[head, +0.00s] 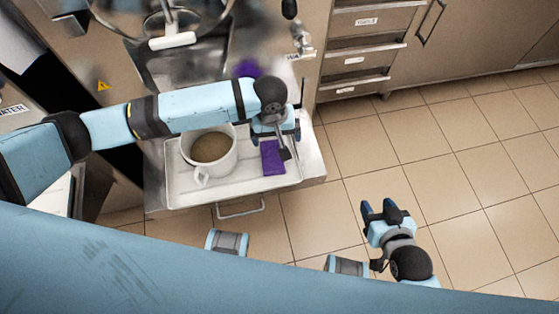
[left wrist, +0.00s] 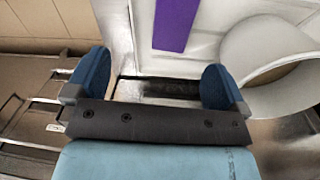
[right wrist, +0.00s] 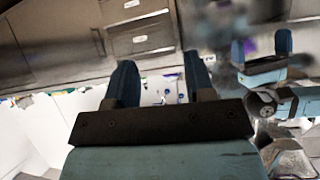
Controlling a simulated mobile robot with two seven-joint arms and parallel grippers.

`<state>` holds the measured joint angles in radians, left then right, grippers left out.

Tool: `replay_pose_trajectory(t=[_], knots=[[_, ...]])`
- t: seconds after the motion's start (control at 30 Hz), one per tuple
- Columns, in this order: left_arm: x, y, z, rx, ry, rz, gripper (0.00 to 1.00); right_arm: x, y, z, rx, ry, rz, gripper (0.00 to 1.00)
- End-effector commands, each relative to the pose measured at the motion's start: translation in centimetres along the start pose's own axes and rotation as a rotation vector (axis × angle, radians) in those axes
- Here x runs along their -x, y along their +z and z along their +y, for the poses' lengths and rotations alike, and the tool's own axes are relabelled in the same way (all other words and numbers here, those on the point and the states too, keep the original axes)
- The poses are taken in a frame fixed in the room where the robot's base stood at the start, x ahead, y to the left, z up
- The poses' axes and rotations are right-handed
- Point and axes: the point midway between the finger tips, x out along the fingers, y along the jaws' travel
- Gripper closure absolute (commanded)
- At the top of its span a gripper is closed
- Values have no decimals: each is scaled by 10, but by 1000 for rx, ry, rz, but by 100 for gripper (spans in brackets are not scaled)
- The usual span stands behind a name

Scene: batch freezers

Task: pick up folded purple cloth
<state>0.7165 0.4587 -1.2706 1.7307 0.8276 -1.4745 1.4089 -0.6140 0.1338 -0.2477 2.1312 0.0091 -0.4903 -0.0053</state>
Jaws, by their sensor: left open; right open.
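The folded purple cloth (head: 272,160) lies flat on the white tray (head: 240,192), at its right side, next to a white pot. In the left wrist view the cloth (left wrist: 175,22) is a purple strip beyond the fingers, near the top edge. My left gripper (head: 283,138) is open and empty, above the cloth's far end and apart from it; its fingers (left wrist: 158,88) stand wide in the left wrist view. My right gripper (head: 383,208) is open and empty over the tiled floor at right; its fingers (right wrist: 160,85) also show in the right wrist view.
The white pot (head: 232,168) of brown contents with a handle stands on the tray, close left of the cloth. Another purple item (head: 247,68) lies farther back near the metal basin (head: 170,65). Drawers (head: 352,55) stand at the back. The floor at right is clear.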

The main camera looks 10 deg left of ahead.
Motion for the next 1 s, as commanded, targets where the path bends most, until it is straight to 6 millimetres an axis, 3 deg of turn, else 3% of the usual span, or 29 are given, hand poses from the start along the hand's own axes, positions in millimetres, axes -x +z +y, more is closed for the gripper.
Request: replay_pose_trajectory(t=[0.23,0.53,0.83,1.0], knots=[[-13,-13,-17,59,-88,3,0,-6,8,-1,-2,-3,2,51],[-69,-12,-21,56,-86,3,0,-8,7,-3,-10,-11,22,51],[-95,-13,-23,56,-83,4,0,-10,9,-4,-13,-15,29,51],[-122,-14,-28,56,-85,5,0,-13,12,-5,-17,-20,41,51]])
